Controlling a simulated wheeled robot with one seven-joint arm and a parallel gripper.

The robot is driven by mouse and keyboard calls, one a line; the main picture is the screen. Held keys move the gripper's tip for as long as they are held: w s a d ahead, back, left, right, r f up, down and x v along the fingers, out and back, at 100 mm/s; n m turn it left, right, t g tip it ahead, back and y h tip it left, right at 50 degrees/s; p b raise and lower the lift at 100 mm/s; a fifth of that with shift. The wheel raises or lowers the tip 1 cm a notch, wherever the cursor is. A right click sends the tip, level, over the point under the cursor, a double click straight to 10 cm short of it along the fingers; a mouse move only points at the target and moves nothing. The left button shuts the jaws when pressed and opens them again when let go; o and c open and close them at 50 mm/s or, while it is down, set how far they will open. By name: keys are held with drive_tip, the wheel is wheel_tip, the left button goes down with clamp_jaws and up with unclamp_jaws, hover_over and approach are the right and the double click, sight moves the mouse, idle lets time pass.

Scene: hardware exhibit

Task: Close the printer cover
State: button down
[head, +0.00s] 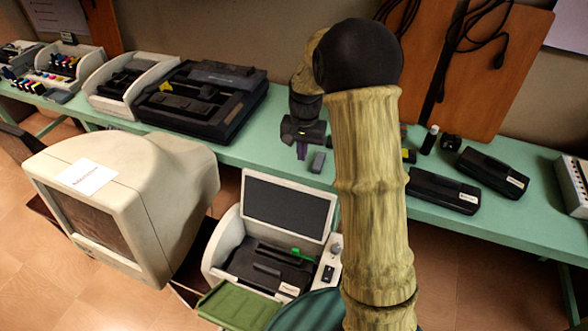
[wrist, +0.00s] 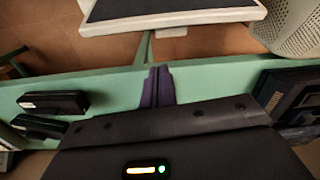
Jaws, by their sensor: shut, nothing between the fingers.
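The printer (head: 222,247) is off-white and stands low, in front of the green bench. Its cover (head: 288,207), a dark panel in a pale frame, is raised open and leans back. Part of the cover shows at the top of the wrist view (wrist: 172,22). Dark parts and a green piece (head: 300,254) show inside the printer. My gripper (head: 301,152) has purple fingers, which also show in the wrist view (wrist: 158,72). They are shut and empty, over the bench and beyond the cover, apart from it. My arm hides the printer's far right surroundings.
A bulky off-white monitor (head: 170,185) stands left of the printer. A green tray (head: 240,305) sits at the printer's front.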

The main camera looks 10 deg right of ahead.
drive_tip(key=shift+m+g, duration=0.4)
drive_tip(key=shift+m, duration=0.4)
drive_tip(key=w, duration=0.1)
drive_tip(key=w+f, duration=0.1)
drive_tip(key=w, duration=0.3)
drive_tip(key=shift+d+f+p, duration=0.2)
drive_tip(key=shift+f+p, duration=0.1)
drive_tip(key=shift+p, duration=0.1)
drive_tip(key=s+a+f+p, duration=0.2)
drive_tip(key=s+f+p, duration=0.1)
drive_tip(key=f, duration=0.5)
drive_tip(key=shift+s+a+f+p, duration=0.2)
drive_tip(key=shift+s+f+p, duration=0.05)
drive_tip(key=shift+p, duration=0.6)
drive_tip(key=shift+w, duration=0.1)
